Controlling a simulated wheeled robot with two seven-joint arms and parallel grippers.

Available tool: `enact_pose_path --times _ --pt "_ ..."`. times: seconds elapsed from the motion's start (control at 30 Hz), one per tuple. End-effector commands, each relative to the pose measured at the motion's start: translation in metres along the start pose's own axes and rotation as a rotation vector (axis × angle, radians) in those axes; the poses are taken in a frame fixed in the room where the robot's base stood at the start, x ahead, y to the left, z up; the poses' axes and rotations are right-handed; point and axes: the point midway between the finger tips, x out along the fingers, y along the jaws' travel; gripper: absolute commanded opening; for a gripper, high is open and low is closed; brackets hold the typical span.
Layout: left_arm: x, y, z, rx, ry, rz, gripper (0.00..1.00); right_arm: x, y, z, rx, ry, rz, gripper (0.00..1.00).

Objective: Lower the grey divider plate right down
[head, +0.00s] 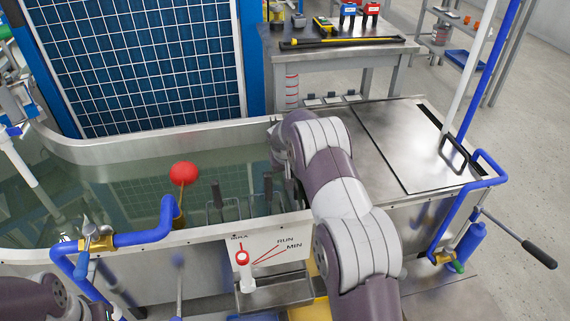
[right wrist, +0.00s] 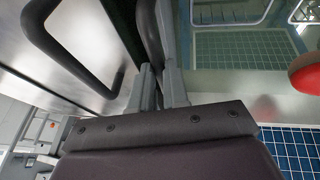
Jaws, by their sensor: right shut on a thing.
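My right arm reaches over the tank's right end in the head view, and its gripper is mostly hidden there behind the arm. In the right wrist view my right gripper (right wrist: 160,85) is shut on a narrow dark grey upright piece (right wrist: 150,38), which appears to be the top or handle of the divider plate. The plate's lower part is hidden, so I cannot tell how deep it sits. Of my left arm only a link shows at the lower left of the head view; its gripper is out of view.
The water tank (head: 100,150) has a red float ball (head: 184,173) and wire baskets with dark handles (head: 217,195) near the front wall. A metal lid (head: 405,140) with a black handle (head: 453,152) lies to the right. Blue pipes (head: 140,238) line the front.

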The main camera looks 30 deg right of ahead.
Motion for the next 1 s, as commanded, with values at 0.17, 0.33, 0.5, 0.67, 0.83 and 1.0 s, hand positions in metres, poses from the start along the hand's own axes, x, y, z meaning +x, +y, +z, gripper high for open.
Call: enact_pose_path --times 0.17,0.33,0.5,0.67,0.83,1.0 --pt "0.001 0.000 0.000 0.000 0.000 0.000 0.43 0.002 -0.003 0.001 0.002 0.006 -0.004 0.00" --pt "0.001 0.000 0.000 0.000 0.000 0.000 0.43 0.002 -0.003 0.002 0.000 0.002 -0.003 0.21" --pt "0.001 0.000 0.000 0.000 0.000 0.000 0.43 0.002 -0.002 0.001 0.001 0.004 -0.001 0.40" --pt "0.001 0.000 0.000 0.000 0.000 0.000 0.43 0.001 -0.001 0.001 0.001 0.005 0.000 0.40" --pt "-0.005 0.000 -0.001 0.000 0.000 0.000 0.43 -0.024 -0.001 -0.001 0.000 0.007 0.000 0.40" --pt "-0.015 0.000 -0.002 0.000 0.000 0.000 0.43 -0.072 -0.001 -0.001 -0.002 0.008 0.000 0.40"
